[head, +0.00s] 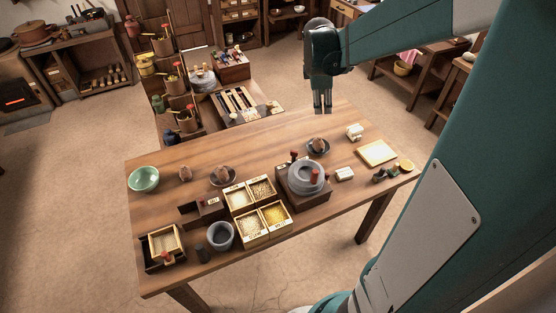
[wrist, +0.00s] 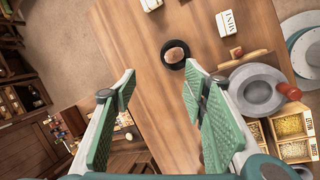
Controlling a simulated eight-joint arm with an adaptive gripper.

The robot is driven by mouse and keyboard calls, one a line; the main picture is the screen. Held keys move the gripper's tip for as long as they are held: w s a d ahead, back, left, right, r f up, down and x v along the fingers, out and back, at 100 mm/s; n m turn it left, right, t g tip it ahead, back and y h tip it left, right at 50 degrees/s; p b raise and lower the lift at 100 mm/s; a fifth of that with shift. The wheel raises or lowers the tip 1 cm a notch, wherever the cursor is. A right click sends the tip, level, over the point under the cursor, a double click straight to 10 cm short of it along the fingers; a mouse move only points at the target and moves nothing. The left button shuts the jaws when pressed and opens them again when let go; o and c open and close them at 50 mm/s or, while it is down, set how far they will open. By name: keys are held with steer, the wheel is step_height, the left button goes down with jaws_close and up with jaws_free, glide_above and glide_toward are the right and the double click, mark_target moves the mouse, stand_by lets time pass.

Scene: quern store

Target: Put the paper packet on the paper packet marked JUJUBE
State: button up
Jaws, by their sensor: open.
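A white paper packet (head: 344,174) lies right of the quern in the head view. In the wrist view its label reads MINT (wrist: 226,22). A second pale packet (head: 354,132) stands farther back near the table's right edge; only part of it (wrist: 150,3) shows at the top of the wrist view. Its marking cannot be read, and I see no readable JUJUBE label. My gripper (head: 322,107) hangs over the table's far edge, pointing down, apart from both packets. In the wrist view its fingers (wrist: 160,72) are spread with nothing between them.
A grey stone quern (head: 304,178) with a red handle stands left of the MINT packet. A dark bowl (head: 318,147) holds a brown lump. Grain boxes (head: 249,231), a green bowl (head: 143,179) and a pale board (head: 377,153) also stand on the table (head: 270,148).

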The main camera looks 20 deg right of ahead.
steer(key=s+a+r+m+t+y, duration=0.1)
steer(key=s+a+r+m, duration=0.2)
steer(key=s+a, duration=0.35)
steer(key=s+a+r+m+t+y, duration=0.1)
steer(key=s+a+r+m, duration=0.25)
steer(key=a, duration=0.65)
steer(key=s+a+f+m+t+y, duration=0.1)
steer(key=s+a+m, duration=0.4)
steer(key=s+a, duration=0.7)
steer(key=shift+s+f+m+t+y, duration=0.3)
steer(key=shift+s+m+t, duration=0.05)
steer(key=shift+s+t, duration=0.35)
